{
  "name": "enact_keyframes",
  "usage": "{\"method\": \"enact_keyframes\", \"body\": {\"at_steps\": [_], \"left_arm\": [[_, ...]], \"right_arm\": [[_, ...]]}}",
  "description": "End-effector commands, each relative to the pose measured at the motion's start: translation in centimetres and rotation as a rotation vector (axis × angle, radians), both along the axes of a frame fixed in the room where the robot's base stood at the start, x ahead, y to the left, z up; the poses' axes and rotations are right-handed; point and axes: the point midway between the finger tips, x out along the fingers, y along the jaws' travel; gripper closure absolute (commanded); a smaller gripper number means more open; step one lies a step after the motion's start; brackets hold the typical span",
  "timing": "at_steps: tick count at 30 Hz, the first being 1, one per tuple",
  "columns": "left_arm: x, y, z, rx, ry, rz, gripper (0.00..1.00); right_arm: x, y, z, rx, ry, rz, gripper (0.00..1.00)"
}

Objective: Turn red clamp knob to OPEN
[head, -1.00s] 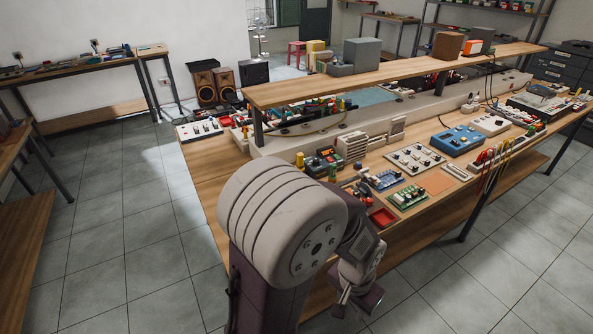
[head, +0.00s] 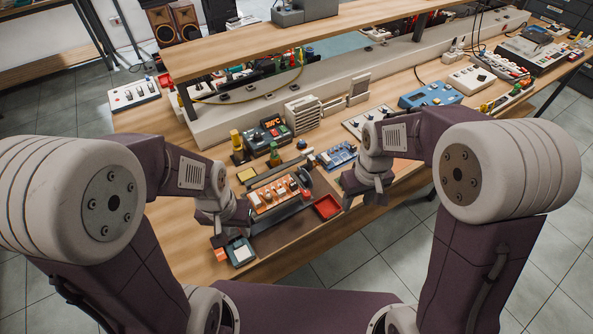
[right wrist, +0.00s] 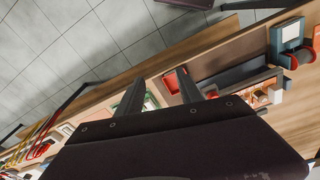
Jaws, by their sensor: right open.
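A dark fixture (head: 283,212) with a row of orange-and-white pieces (head: 273,193) lies near the bench's front edge. A small red part (head: 306,194) sits at its right end, and an orange-red part (head: 220,254) shows below my left gripper. I cannot tell which is the clamp knob, and no OPEN mark is legible. My left gripper (head: 230,222) is over the fixture's left end, its jaws too small to judge. My right gripper (head: 366,194) is open and empty, right of the fixture. Its two spread fingers show in the right wrist view (right wrist: 160,92).
A red tray (head: 327,207) lies between the fixture and my right gripper. A small device with a pale square top (head: 240,252) is at the front edge. A yellow-topped post (head: 237,141), a blue board (head: 338,155) and a raised shelf (head: 350,33) stand behind.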

Motion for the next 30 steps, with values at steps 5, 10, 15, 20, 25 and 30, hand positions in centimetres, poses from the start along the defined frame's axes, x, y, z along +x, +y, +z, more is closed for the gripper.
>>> {"method": "enact_keyframes", "body": {"at_steps": [5, 10, 15, 20, 25, 30], "left_arm": [[0.0, 0.0, 3.8, 0.000, 0.000, 0.000, 0.64], [0.0, 0.0, 6.5, 0.000, 0.000, 0.000, 0.64], [0.0, 0.0, 7.0, 0.000, 0.000, 0.000, 0.64], [0.0, 0.0, 7.0, 0.000, 0.000, 0.000, 0.64], [0.0, 0.0, 7.7, 0.000, 0.000, 0.000, 0.64], [0.0, 0.0, 8.3, 0.000, 0.000, 0.000, 0.64]], "right_arm": [[3.3, 5.2, 2.9, -0.023, 0.021, 0.199, 0.56], [4.8, 10.8, 4.0, -0.047, 0.043, 0.377, 0.56], [5.1, 13.3, 3.7, -0.057, 0.050, 0.453, 0.56], [5.2, 13.2, 2.8, -0.058, 0.051, 0.451, 0.56], [5.2, 13.0, -0.5, -0.059, 0.054, 0.450, 0.56], [5.3, 12.9, -3.7, -0.058, 0.052, 0.449, 0.56]]}}
